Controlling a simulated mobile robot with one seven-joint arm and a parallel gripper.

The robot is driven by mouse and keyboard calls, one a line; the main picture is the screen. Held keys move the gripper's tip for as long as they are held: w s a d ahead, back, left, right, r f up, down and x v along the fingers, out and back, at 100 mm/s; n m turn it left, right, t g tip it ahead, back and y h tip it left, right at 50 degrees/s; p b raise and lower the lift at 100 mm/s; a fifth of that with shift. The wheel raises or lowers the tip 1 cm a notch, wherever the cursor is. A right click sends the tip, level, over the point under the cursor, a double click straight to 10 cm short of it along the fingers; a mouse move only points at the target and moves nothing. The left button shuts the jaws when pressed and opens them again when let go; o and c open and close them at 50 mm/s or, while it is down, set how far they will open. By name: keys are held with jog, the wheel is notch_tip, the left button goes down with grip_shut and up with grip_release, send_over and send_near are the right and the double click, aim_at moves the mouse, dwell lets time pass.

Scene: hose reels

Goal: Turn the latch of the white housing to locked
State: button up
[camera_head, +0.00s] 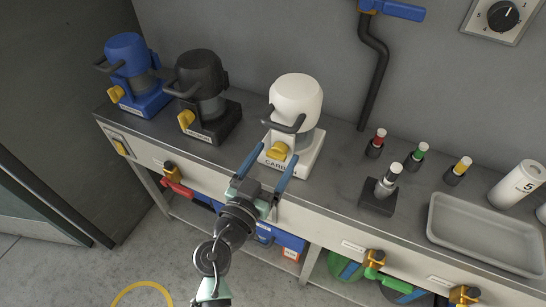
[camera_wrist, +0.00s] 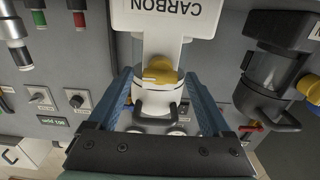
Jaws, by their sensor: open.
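The wrist view shows the latch (camera_wrist: 160,72), the white housing (camera_wrist: 158,103) and the label upside down (camera_wrist: 166,14). My gripper (camera_head: 278,151) is open and empty, its blue fingers pointing at the housing front. In the wrist view the latch appears between the fingertips (camera_wrist: 158,77), with a gap on each side. Whether the fingers reach to its depth I cannot tell.
A black housing (camera_head: 202,85) and a blue housing (camera_head: 128,60) stand to the left on the bench. To the right are a small black stand (camera_head: 379,196), several coloured-cap vials, a grey tray (camera_head: 480,228) and a white canister (camera_head: 517,184). A dark pipe (camera_head: 375,85) runs down the wall.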

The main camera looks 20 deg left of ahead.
grip_shut()
dwell(0.4)
jog(key=n+b, duration=0.1)
jog(key=n, duration=0.3)
jog(key=shift+f+b, duration=0.1)
jog(key=shift+b, duration=0.25)
jog(key=n, duration=0.4)
jog(key=shift+a, duration=0.1)
jog(key=n, duration=0.5)
jog(key=n+p, duration=0.1)
jog(key=n, duration=0.3)
jog(key=shift+a+f+n, duration=0.1)
jog(key=shift+n, duration=0.3)
